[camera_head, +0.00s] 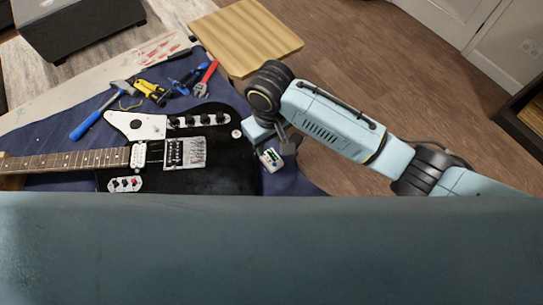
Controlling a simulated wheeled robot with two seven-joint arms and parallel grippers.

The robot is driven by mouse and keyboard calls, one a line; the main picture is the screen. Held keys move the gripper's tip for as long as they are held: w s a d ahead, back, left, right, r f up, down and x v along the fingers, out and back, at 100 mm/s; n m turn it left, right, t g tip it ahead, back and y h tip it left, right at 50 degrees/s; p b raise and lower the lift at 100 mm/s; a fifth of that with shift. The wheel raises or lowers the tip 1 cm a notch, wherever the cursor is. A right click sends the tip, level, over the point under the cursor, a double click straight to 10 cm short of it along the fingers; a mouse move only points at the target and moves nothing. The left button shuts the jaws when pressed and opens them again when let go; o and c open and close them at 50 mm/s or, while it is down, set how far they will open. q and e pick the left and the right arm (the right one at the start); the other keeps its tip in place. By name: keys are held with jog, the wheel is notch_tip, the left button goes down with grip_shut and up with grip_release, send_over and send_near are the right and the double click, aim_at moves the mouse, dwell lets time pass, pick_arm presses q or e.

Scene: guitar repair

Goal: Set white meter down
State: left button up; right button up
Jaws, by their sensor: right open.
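The white meter (270,158), a small white block with a dark and green face, is on or just above the blue cloth, close to the right edge of the black guitar body (225,160). It looks tilted, and I cannot tell whether it fully rests on the cloth. My right gripper (274,147) points down right at the meter, with its fingers open and partly hidden by its own wrist. I cannot make out a gap between the fingers and the meter. My left gripper does not show.
A blue cloth (295,182) covers the table under the guitar. A blue-handled hammer (95,115), yellow-handled pliers (150,90) and a red wrench (205,80) lie behind the guitar. A wooden stool top (245,38) stands beyond. A large blue-grey surface blocks the lower view.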

jog(key=shift+f, duration=1.8)
notch_tip(320, 180, down, 4)
jog(key=shift+s+d+r+b, duration=0.15)
jog(key=shift+b, duration=0.6)
jog(key=shift+f, duration=0.4)
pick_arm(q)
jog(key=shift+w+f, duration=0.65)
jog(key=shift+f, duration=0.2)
